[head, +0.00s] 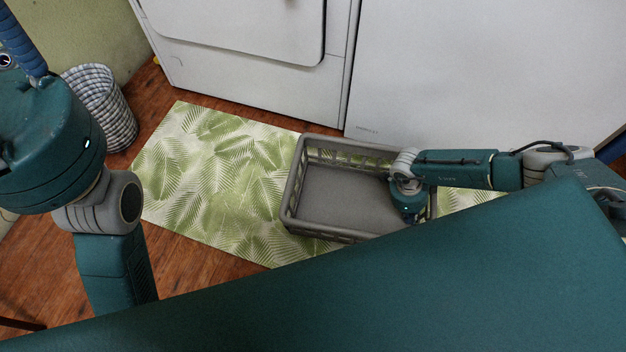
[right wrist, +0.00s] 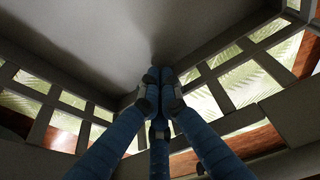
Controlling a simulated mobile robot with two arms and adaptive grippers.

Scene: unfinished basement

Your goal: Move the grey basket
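The grey basket (head: 290,195) is an open, rectangular plastic basket with slatted sides. It stands upright on a leaf-patterned mat in the head view and looks empty. My right gripper (right wrist: 158,88) is inside the basket in the right wrist view, by a lower corner where the floor meets the slatted walls (right wrist: 205,100). Its blue fingers come together at the tips, with nothing seen between them. In the head view the right wrist hides these fingers and part of the basket's right end. My left gripper (head: 22,40) shows only a blue finger at the top left; its tips are out of frame.
The green-and-white leaf mat (head: 205,170) lies on a wooden floor (head: 160,88). White appliances (head: 250,75) stand close behind the basket. A woven bin (head: 100,100) stands at the left by the wall. Open mat lies left of the basket.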

